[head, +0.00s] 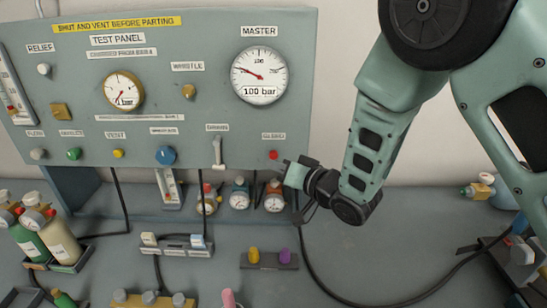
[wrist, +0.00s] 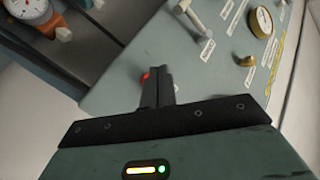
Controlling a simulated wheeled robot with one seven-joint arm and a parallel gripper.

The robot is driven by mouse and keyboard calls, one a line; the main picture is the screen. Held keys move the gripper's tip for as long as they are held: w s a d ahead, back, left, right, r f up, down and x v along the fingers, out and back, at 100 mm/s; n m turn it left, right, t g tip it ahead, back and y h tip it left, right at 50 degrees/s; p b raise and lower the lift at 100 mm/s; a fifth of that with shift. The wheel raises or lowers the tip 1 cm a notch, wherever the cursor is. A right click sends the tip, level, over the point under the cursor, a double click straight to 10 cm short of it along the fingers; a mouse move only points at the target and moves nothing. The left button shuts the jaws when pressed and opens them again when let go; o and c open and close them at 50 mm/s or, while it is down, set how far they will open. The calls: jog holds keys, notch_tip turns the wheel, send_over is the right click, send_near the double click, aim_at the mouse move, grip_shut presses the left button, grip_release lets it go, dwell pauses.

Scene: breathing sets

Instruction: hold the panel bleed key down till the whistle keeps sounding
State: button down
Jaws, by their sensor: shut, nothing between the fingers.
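The grey test panel (head: 200,60) stands upright at the back. A small red button (head: 273,155) sits low on its right side; the label above it is too small to read surely. No label reads clearly as bleed. My gripper (head: 287,166) is shut and empty, its tips just right of and below the red button. In the wrist view the closed fingers (wrist: 161,84) point at the panel, and the red button (wrist: 146,76) shows partly behind them at the left. I cannot tell whether they touch it. The brass whistle (head: 188,91) sits mid-panel under its label.
A lever (head: 218,152) and a blue knob (head: 165,156) are left of the red button. Small gauged regulators (head: 240,194) stand below it. A block with yellow and purple pegs (head: 270,259) and a black hose (head: 345,299) lie on the bench. Bottles (head: 58,240) crowd the left.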

jog(key=s+b, duration=0.1)
jog(key=s, duration=0.3)
jog(key=shift+s+a, duration=0.1)
dwell(0.3)
jog(key=s+d+f+n+g+h+b, duration=0.1)
jog(key=s+d+n+g+h, duration=0.1)
jog(key=s, duration=0.7)
jog(key=s+d+n+g+h+b, duration=0.2)
jog(key=s+d+g+h, duration=0.3)
jog(key=s, duration=0.5)
jog(key=s+d+f+n+g+h+b, duration=0.1)
jog(key=s+d+n+g+h+b, duration=0.1)
jog(key=s+d+g, duration=0.3)
jog(key=s+h, duration=0.1)
jog(key=s, duration=0.3)
jog(key=shift+s+d+f+n+h, duration=0.3)
jog(key=shift+d+f, duration=0.05)
dwell(1.0)
